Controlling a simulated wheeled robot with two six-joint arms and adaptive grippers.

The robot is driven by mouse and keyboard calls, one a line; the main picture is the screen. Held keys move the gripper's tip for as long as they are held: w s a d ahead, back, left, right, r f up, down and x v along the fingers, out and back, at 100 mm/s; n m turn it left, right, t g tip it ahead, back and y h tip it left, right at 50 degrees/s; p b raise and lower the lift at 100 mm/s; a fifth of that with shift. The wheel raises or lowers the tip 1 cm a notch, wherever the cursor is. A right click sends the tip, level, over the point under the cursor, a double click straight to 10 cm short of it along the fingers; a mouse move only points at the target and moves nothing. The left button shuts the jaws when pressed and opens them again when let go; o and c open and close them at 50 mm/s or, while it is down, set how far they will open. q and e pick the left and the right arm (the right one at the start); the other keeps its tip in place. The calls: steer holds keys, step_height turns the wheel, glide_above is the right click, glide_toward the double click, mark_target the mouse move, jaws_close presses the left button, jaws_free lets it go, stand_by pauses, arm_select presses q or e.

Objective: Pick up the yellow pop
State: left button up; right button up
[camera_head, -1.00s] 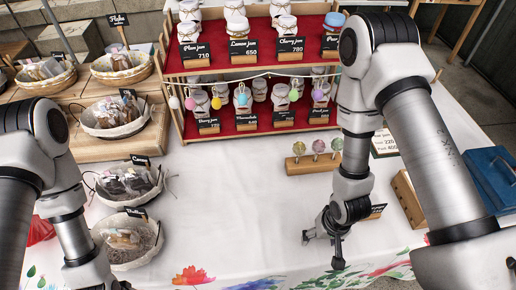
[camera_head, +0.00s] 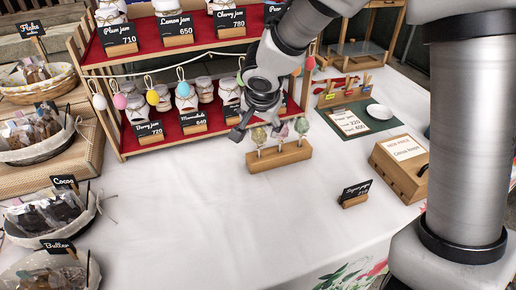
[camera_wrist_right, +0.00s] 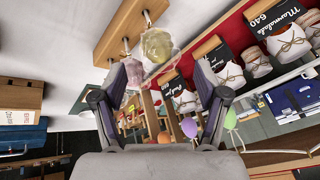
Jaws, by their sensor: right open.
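A wooden stand (camera_head: 285,158) on the white table holds three wrapped pops on sticks. My left gripper is out of view.
A red jam shelf (camera_head: 165,75) stands close behind, with egg ornaments (camera_head: 152,97) hanging from a string. A wooden box (camera_head: 400,168) and a price card (camera_head: 355,193) are to the right. Baskets (camera_head: 40,215) line the left. The front middle of the table is clear.

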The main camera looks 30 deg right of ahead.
mark_target(260, 132)
steer(key=b+x, duration=0.1)
steer(key=x, duration=0.6)
steer(key=shift+s+f, duration=0.15)
steer(key=shift+f, duration=0.05)
steer(key=c, duration=0.8)
